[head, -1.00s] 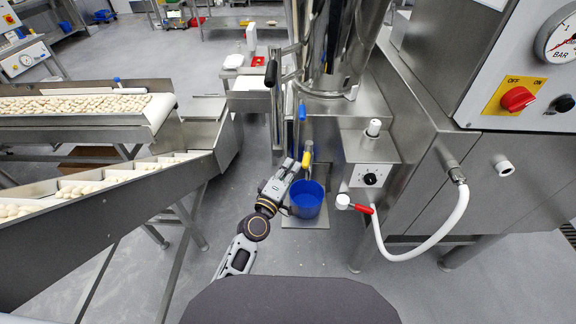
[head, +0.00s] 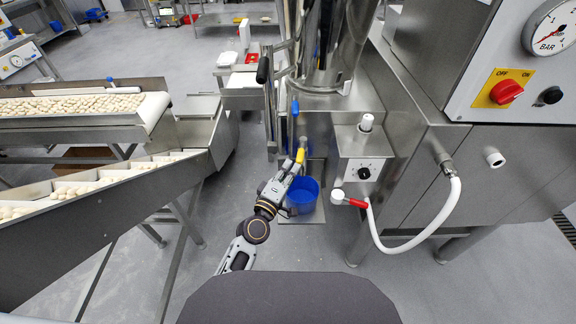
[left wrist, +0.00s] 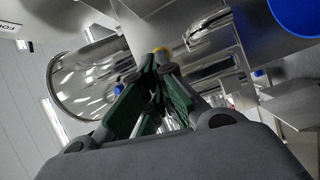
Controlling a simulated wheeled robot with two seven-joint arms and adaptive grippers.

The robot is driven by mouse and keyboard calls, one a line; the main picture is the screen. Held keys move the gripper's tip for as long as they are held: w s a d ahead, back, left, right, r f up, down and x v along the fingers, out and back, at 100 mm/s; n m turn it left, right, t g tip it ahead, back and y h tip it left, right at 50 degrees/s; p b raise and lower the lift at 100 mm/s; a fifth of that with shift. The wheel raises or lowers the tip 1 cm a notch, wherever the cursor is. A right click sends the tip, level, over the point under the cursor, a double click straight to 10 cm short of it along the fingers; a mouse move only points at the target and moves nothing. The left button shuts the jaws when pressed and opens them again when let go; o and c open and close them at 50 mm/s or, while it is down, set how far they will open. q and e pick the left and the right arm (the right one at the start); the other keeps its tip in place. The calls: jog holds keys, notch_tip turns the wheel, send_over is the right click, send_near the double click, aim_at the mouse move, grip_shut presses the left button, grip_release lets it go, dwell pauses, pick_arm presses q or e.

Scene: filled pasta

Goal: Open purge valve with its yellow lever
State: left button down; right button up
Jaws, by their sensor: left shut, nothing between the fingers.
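The yellow lever (head: 300,155) of the purge valve is on the steel machine, above a blue bucket (head: 303,196). My left gripper (head: 295,167) reaches up from below, with its fingertips at the lower end of the lever. In the left wrist view, the gripper's green-padded fingers (left wrist: 160,58) come together at the tips, shut with nothing between them. A small yellow part of the lever (left wrist: 162,49) shows just beyond the tips. I cannot tell whether they touch it. The valve body is mostly hidden. My right gripper is not in view.
A blue handle (head: 295,107) is above the yellow lever. A control box with a dial (head: 364,172) and a red-handled hose valve (head: 350,202) stand to the right. A pasta conveyor (head: 110,190) fills the left. Open floor lies between.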

pick_arm(q)
jog(key=a+v, duration=0.1)
jog(key=v, duration=1)
jog(key=shift+w+a, duration=0.35)
jog(key=shift+t, duration=0.3)
dwell(0.3)
